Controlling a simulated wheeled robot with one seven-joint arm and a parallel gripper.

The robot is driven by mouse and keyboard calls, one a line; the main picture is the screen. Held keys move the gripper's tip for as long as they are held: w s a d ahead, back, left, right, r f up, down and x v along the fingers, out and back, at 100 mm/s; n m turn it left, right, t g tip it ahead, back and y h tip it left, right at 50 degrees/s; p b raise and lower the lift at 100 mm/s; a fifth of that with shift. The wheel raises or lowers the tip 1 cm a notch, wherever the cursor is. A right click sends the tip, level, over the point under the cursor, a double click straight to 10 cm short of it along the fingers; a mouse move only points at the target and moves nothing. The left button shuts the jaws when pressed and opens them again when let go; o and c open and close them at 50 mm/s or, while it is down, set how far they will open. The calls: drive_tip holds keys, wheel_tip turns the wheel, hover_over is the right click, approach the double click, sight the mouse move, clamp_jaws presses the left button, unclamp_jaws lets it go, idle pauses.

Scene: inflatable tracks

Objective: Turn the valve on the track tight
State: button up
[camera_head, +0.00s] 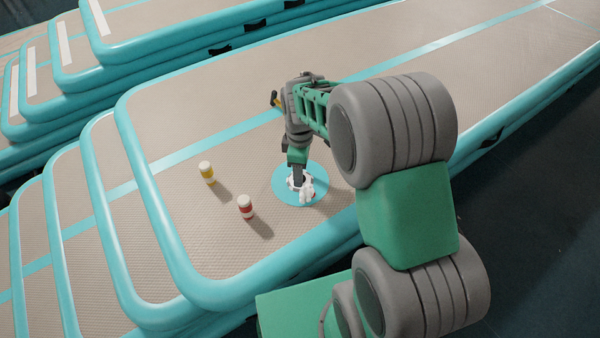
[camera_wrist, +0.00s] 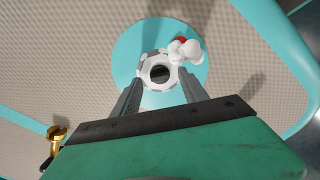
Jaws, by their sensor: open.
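The white round valve (camera_wrist: 158,72) with a dark centre sits on a teal disc (camera_wrist: 126,48) on the track. A white cap-like piece (camera_wrist: 187,50) with a red part lies against its right side. In the head view the teal disc (camera_head: 283,189) is partly hidden by my arm, and the white piece (camera_head: 307,190) shows beside the fingers. My gripper (camera_wrist: 160,92) is open, its two fingers spread toward either side of the valve's near edge. I cannot tell whether they touch it. In the head view my gripper (camera_head: 298,180) is pointed down at the valve.
A yellow-and-white bottle (camera_head: 207,172) and a red-and-white bottle (camera_head: 246,206) stand on the track (camera_head: 190,230) left of the disc. A brass-coloured object (camera_wrist: 56,133) shows at lower left in the wrist view. More tracks (camera_head: 75,80) are stacked behind and left.

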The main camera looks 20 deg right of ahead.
drive_tip(key=shift+f, duration=0.75)
drive_tip(key=shift+c, duration=0.3)
clamp_jaws()
